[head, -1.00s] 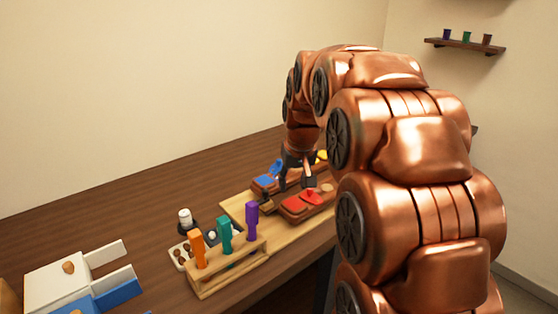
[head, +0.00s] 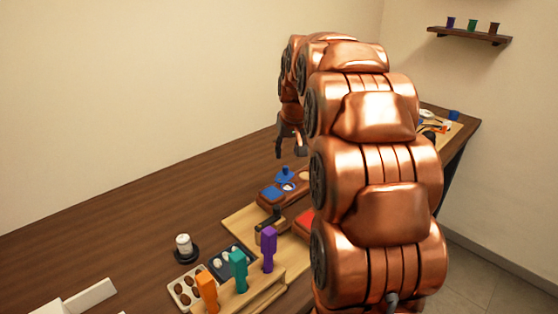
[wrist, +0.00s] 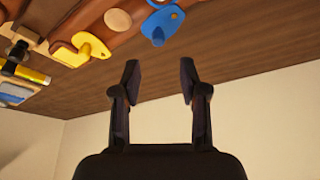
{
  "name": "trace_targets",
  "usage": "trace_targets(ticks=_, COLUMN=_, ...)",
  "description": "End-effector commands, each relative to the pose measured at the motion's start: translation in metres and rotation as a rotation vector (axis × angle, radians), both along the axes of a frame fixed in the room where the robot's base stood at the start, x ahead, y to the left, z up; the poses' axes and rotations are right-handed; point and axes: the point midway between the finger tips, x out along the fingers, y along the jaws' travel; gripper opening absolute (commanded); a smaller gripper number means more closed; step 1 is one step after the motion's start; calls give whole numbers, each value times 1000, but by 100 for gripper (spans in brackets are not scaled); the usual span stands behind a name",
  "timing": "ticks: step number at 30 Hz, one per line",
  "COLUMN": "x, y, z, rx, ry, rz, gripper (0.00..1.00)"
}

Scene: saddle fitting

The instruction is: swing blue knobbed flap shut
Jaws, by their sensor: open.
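The blue knobbed flap (head: 285,173) is on a long brown wooden block (head: 270,204) in the head view, sticking up at its far side. In the wrist view the blue flap (wrist: 160,26) has a round hole and juts past the block's edge, swung out. A blue plate (head: 270,194) lies on the block in front of it. My gripper (head: 290,149) is open and empty, above and beyond the flap, apart from it. In the wrist view its fingers (wrist: 160,72) are spread, with bare table and wall behind them.
A yellow knobbed flap (wrist: 94,48) is on the same block, left of the blue one in the wrist view. A red flap (head: 305,222) is partly hidden by my arm. A rack of orange, teal and purple pegs (head: 238,270) stands nearer. The table behind the block is clear.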

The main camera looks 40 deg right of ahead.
Motion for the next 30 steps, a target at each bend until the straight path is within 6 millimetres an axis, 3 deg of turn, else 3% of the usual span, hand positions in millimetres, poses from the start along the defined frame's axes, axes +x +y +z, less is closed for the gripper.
trace_targets(ticks=18, x=23, y=-11, z=-65, rx=2, ry=2, rz=-3, gripper=43)
trace_targets(ticks=28, x=26, y=-11, z=-71, rx=1, ry=1, rz=-1, gripper=43)
trace_targets(ticks=30, x=26, y=-11, z=-71, rx=1, ry=1, rz=-1, gripper=36)
